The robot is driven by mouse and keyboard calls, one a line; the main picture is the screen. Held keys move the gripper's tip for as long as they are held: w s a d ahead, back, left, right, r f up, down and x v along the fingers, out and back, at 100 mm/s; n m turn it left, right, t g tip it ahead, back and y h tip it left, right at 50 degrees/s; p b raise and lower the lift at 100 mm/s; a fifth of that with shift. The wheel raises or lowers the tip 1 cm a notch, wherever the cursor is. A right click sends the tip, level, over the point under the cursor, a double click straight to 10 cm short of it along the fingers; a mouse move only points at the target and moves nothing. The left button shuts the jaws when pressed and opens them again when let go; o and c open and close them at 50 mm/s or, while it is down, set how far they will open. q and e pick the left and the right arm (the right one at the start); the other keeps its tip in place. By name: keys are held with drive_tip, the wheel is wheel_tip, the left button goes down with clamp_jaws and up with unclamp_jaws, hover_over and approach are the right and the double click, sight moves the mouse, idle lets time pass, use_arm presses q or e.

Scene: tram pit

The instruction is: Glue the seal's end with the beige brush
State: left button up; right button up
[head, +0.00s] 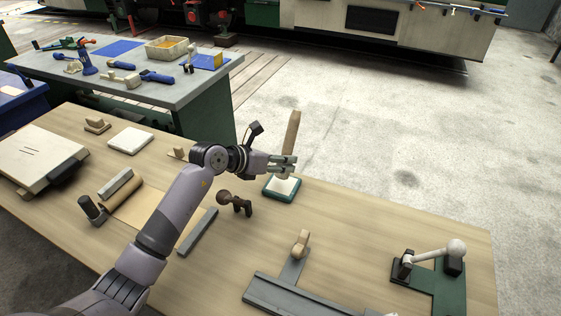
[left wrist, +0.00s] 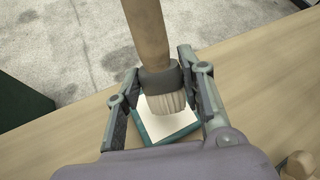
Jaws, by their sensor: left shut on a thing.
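The beige brush (head: 293,130) stands nearly upright in my left gripper (head: 284,165), handle up. In the left wrist view my left gripper (left wrist: 162,78) is shut on the dark collar of the brush (left wrist: 146,35), with its pale bristles pointing down. A teal-rimmed tray (head: 268,193) with a white inside lies right under the bristles; it also shows in the left wrist view (left wrist: 182,133). I cannot tell whether the bristles touch it. A long dark grey strip (head: 300,301) lies at the front of the table; I cannot tell whether it is the seal. My right gripper is out of view.
On the wooden table, a beige-knobbed part (head: 301,243) stands by the dark strip, and a green fixture with a white-knobbed lever (head: 430,254) is at the right. A brown-knobbed tool (head: 236,203) lies near my arm. The table's right middle is clear.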

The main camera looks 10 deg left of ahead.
sight(290, 147)
use_arm(q)
drive_tip(key=shift+r+p, duration=1.9)
drive_tip(key=shift+r, duration=0.75)
drive_tip(key=shift+f, duration=0.1)
